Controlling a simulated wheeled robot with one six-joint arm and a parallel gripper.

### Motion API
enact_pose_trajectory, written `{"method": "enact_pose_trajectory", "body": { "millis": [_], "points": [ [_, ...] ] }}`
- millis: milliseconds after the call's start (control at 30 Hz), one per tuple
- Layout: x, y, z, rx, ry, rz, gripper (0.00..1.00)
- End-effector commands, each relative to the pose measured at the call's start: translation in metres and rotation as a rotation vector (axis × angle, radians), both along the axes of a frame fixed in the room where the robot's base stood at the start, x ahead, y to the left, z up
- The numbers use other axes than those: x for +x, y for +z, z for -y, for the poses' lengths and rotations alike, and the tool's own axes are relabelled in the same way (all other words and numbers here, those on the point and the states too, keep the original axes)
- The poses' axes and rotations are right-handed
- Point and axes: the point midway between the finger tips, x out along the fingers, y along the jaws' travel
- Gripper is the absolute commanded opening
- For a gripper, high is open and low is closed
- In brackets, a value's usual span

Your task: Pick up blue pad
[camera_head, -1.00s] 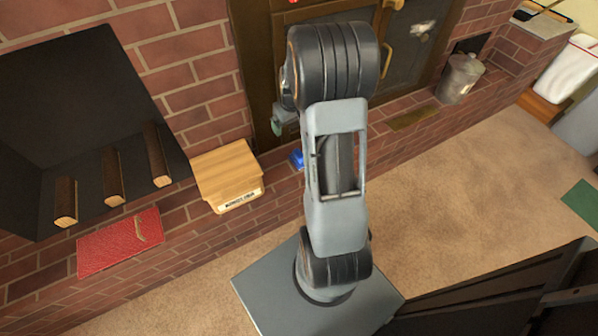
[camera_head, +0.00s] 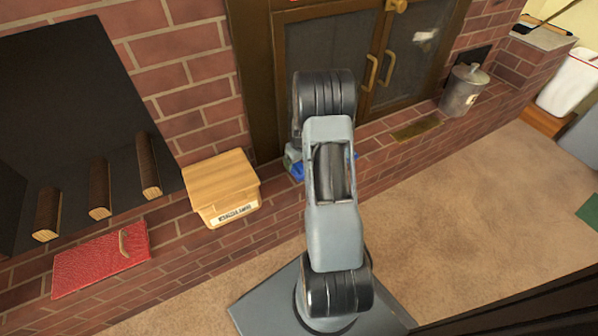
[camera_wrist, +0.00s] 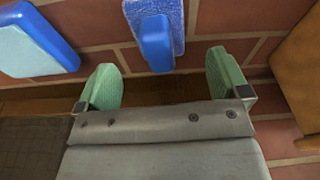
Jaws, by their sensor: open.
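In the wrist view a blue pad (camera_wrist: 178,20) with a speckled blue face and a raised solid-blue handle (camera_wrist: 155,42) lies on the brick ledge. A second blue thing (camera_wrist: 30,42), with a pale-blue face and a darker blue rim, lies at the upper left. I cannot tell for sure which is the task's pad. My gripper (camera_wrist: 162,62) is open, its green fingertips on either side of the handle's lower end, with nothing between them gripped. In the head view my arm hides most of this; a blue piece (camera_head: 297,172) shows beside it.
A wooden-lidded box (camera_head: 222,186) stands on the ledge left of my arm. A red book-like thing (camera_head: 100,262) lies farther left. Glass-fronted doors (camera_head: 328,65) rise behind, and a metal canister (camera_head: 463,91) stands right. The carpet (camera_head: 450,220) at right is clear.

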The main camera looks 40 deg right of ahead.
Motion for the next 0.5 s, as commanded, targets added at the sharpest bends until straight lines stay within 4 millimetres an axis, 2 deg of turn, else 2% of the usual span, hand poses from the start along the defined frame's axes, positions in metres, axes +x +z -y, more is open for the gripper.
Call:
{"method": "enact_pose_trajectory", "body": {
  "millis": [167, 400, 500],
  "points": [
    [0.001, -0.011, 0.000, 0.001, 0.000, -0.001, 0.94],
    [0.004, -0.044, 0.001, 0.001, 0.000, -0.002, 0.94],
    [0.006, -0.052, 0.001, 0.000, 0.000, 0.000, 0.94]
  ]
}}
